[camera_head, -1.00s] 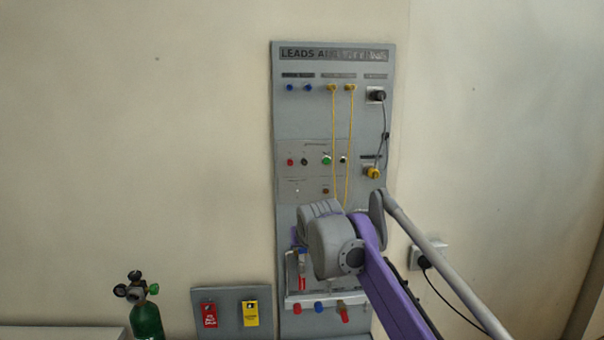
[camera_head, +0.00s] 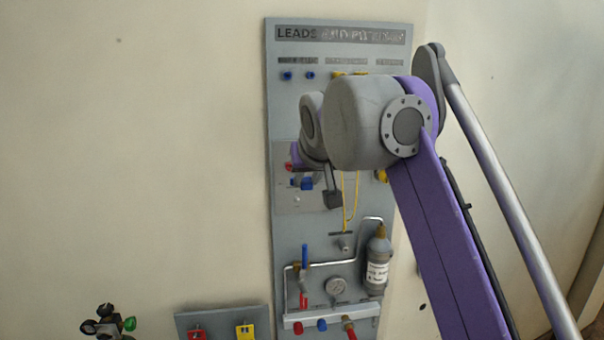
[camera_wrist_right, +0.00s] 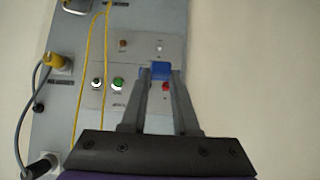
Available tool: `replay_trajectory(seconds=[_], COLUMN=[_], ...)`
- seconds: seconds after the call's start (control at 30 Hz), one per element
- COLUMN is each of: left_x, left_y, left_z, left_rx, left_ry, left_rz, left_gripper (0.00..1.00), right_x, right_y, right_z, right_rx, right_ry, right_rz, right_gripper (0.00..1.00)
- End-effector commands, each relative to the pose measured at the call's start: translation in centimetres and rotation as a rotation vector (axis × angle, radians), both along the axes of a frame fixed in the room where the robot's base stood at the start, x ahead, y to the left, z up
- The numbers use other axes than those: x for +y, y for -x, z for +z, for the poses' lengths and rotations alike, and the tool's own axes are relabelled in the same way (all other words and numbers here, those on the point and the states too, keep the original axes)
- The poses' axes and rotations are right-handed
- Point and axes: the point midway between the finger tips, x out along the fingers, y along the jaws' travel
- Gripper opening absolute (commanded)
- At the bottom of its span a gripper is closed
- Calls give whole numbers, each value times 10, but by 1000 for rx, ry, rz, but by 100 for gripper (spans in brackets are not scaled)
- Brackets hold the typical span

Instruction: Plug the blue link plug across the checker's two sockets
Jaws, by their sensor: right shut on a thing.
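The checker is a grey panel (camera_head: 283,204) on the board, partly hidden by my right arm in the head view. In the right wrist view the checker panel (camera_wrist_right: 176,52) appears turned over, with a red socket (camera_wrist_right: 166,87) beside my fingertips; its dark neighbour is hidden behind a finger. My right gripper (camera_wrist_right: 160,76) is shut on the blue link plug (camera_wrist_right: 160,69), which also shows in the head view (camera_head: 307,184). The plug is in front of the checker, near the red socket. I cannot tell whether it touches the panel. My left gripper is not in view.
Below are a grey bottle (camera_head: 377,268), a gauge (camera_head: 336,287) and piping.

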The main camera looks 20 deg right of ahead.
Motion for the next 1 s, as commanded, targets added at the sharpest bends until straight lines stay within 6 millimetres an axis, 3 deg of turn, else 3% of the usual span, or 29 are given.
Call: replay_trajectory(seconds=[0.37, 0.6, 1.0], left_x=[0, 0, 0], left_y=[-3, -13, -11], left_z=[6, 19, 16], left_rx=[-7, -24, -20], left_ry=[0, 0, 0], left_rz=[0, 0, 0], left_gripper=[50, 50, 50], right_x=[1, -5, -13], right_y=[1, -19, -51], right_z=[2, 4, 0], right_rx=[-3, -4, 0], right_ry=[0, 1, 0], right_rz=[1, 0, 0], right_gripper=[0, 0, 0])
